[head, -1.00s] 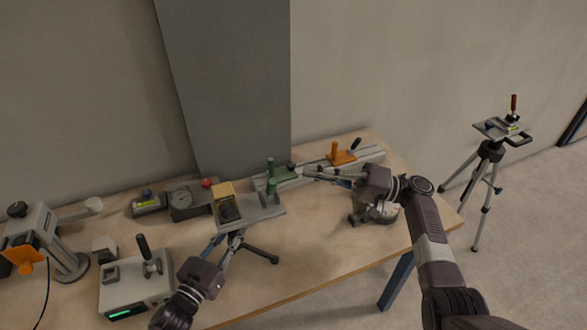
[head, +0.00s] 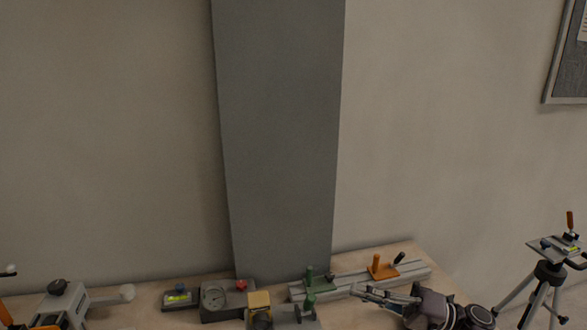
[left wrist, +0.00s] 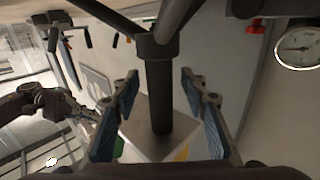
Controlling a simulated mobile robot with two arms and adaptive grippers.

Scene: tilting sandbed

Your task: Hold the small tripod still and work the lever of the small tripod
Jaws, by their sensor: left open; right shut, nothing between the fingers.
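The small tripod shows only its top at the bottom edge of the head view: a grey plate (head: 296,320) with a tan block (head: 259,299). A green handle (head: 309,301) stands at the plate, perhaps its lever. In the left wrist view the tripod's dark column (left wrist: 160,95) stands between the fingers of my left gripper (left wrist: 158,78). Those fingers are open, with a gap on both sides. My left gripper is out of the head view. My right gripper (head: 356,290) is shut and empty, its tips pointing left, right of the green handle.
A rail with an orange-handled carriage (head: 381,268) and a green-handled one lies behind the tripod. A dial box (head: 215,298) and a level (head: 177,297) stand to its left. A larger tripod (head: 549,272) stands at the right, beyond the table.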

